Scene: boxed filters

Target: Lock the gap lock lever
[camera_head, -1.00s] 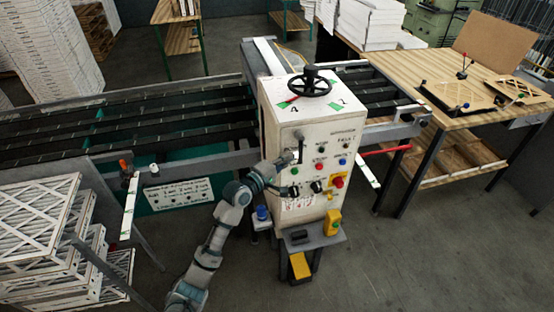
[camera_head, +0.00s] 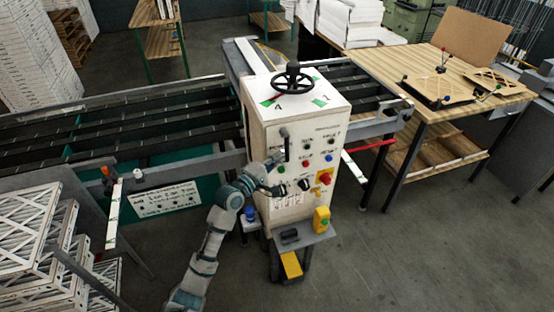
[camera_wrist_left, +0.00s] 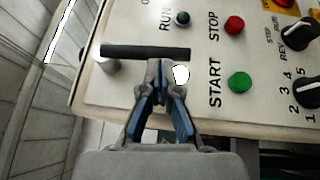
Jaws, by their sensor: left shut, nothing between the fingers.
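The machine's white control panel (camera_head: 300,165) stands in the middle of the head view. A dark lever bar (camera_head: 286,148) hangs upright on its left part, with a grey knob (camera_head: 284,132) at its top; I take it for the gap lock lever. In the left wrist view the black bar (camera_wrist_left: 145,51) lies across the picture, its grey pivot (camera_wrist_left: 108,65) at the left end. My left gripper (camera_head: 277,158) is shut and empty. Its fingertips (camera_wrist_left: 160,72) are just beside the bar; I cannot tell if they touch. My right gripper is not in view.
A green START button (camera_wrist_left: 239,82), red STOP button (camera_wrist_left: 234,25) and black dial (camera_wrist_left: 298,95) are close by. A red emergency knob (camera_head: 325,178) is at the panel's right. A handwheel (camera_head: 292,82) tops the machine. Roller conveyors (camera_head: 120,115) flank it.

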